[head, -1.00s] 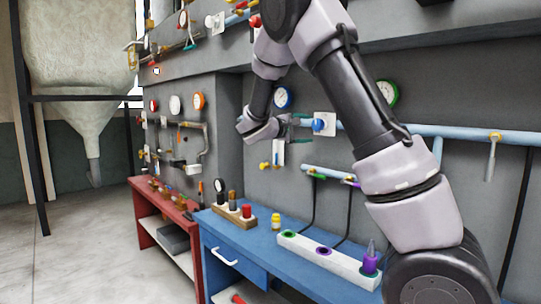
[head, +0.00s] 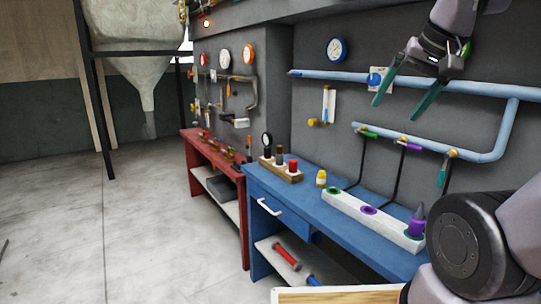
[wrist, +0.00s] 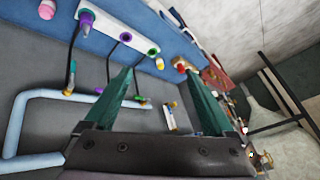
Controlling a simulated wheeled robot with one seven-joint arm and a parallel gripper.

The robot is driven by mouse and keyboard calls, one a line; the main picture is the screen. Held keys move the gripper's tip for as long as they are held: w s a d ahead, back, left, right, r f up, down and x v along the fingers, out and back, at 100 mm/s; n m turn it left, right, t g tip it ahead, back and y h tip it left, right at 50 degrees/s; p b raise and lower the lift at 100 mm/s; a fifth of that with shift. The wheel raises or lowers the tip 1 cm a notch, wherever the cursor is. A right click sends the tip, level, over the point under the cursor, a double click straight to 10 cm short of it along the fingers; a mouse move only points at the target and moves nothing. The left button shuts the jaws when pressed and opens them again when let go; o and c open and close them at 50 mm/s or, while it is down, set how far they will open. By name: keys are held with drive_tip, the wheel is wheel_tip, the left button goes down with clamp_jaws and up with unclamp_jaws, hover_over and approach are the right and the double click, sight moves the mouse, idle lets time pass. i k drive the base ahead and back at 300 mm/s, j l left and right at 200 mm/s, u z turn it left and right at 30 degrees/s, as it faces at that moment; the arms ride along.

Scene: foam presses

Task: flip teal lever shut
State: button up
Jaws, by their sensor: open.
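The teal lever (head: 443,174) hangs down from a brass fitting at the right end of the lower light-blue pipe (head: 485,157). It stands roughly across the pipe. It also shows in the wrist view (wrist: 72,71), left of the fingers. The green lever (head: 368,134) and the purple lever (head: 412,147) lie along the same pipe to its left. My gripper (head: 398,111), with dark teal fingers, is open and empty, up and to the left of the teal lever in the head view. Its spread fingers also show in the wrist view (wrist: 158,70). No contact with the lever shows.
An upper blue pipe (head: 330,75) runs behind my gripper. A red bench (head: 197,152) stands left; floor there is clear.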

sight(442, 172)
drive_tip(key=i+j+z, duration=0.15)
drive_tip(key=z, duration=0.25)
drive_tip(key=i+j+z, duration=0.1)
drive_tip(key=j+z, duration=0.25)
